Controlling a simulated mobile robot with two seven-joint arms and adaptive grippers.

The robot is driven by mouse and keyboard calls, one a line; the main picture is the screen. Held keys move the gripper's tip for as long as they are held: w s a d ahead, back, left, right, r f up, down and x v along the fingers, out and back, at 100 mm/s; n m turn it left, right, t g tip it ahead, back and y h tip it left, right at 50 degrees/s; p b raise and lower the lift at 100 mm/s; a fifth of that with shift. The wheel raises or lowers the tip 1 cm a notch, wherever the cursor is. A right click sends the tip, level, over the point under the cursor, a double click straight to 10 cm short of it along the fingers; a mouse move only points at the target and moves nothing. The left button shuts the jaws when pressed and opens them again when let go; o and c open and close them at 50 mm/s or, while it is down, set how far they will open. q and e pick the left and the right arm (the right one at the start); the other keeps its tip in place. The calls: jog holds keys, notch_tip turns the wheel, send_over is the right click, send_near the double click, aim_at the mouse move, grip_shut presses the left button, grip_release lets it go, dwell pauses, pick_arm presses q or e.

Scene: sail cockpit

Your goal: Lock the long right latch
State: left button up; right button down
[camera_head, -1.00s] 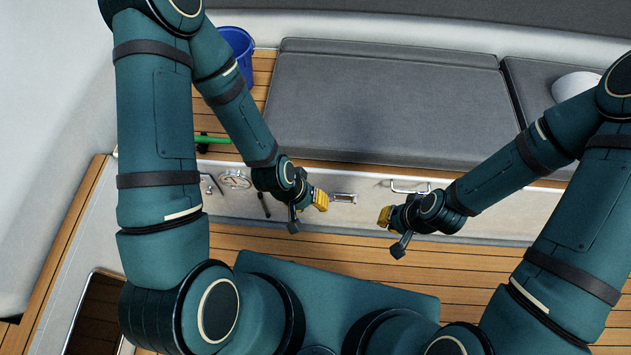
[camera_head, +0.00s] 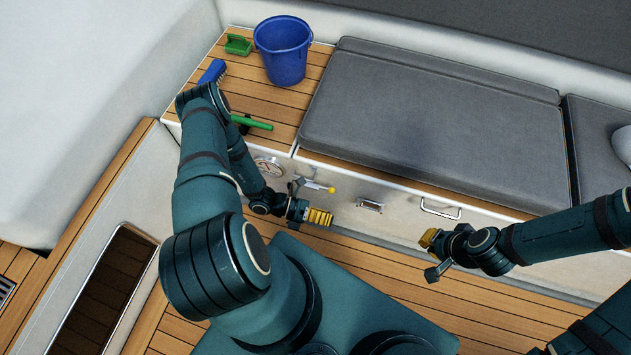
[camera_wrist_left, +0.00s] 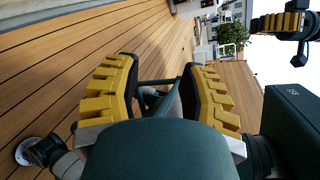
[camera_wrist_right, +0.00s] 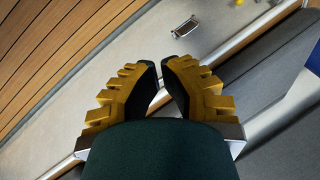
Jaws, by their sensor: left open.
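A small metal latch (camera_head: 369,206) sits on the pale bench front; it also shows in the right wrist view (camera_wrist_right: 186,27). A long bar-like metal handle (camera_head: 440,209) is to its right. I cannot tell for sure which is the long right latch. My left gripper (camera_head: 322,217) is open and empty, left of the small latch and apart from it. My right gripper (camera_head: 429,239) is empty, below the long handle and apart from it. In the right wrist view its fingertips (camera_wrist_right: 159,62) are close together with a narrow gap.
A lever with a yellow knob (camera_head: 331,189) and a round gauge-like fitting (camera_head: 270,167) are on the bench front near my left arm. A blue bucket (camera_head: 283,52), a blue brush (camera_head: 212,72) and grey cushions (camera_head: 430,120) are on top. The wooden floor before the bench is partly clear.

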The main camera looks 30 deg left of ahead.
pick_arm(q)
jog(key=a+f+n+t+y, duration=0.4)
jog(key=a+n+t, duration=0.35)
jog(key=n, duration=0.25)
jog(key=n+t+y, duration=0.5)
jog(key=n+y, duration=0.2)
jog(key=n, duration=0.1)
send_near(313, 184)
jog(key=w, duration=0.3)
jog(key=w+d+b, duration=0.1)
jog(key=w, duration=0.7)
jog(key=shift+w+d+f, duration=0.1)
jog(key=shift+d+f, duration=0.05)
jog(key=shift+d, duration=0.15)
grip_shut()
